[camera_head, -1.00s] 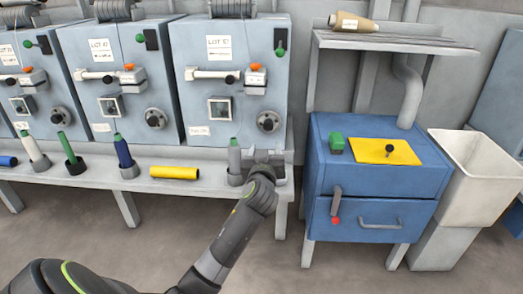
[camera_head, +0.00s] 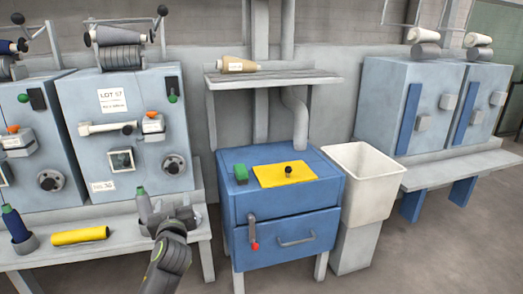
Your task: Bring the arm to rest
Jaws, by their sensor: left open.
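My left gripper (camera_head: 174,214) is in the lower left-middle of the head view, at the end of my dark arm. It is open, seen from behind, over the front edge of the grey bench (camera_head: 120,232). A grey bobbin with a green tip (camera_head: 145,206) stands upright just left of it. My wrist hides the bobbin's lower part, and I cannot tell whether they touch. I see nothing between the jaws. My right gripper is not in view.
A yellow tube (camera_head: 80,236) and a blue bobbin (camera_head: 15,225) are on the bench to the left. A blue cabinet with a yellow plate (camera_head: 285,174) and a white bin (camera_head: 360,185) stand to the right. Open floor lies at the lower right.

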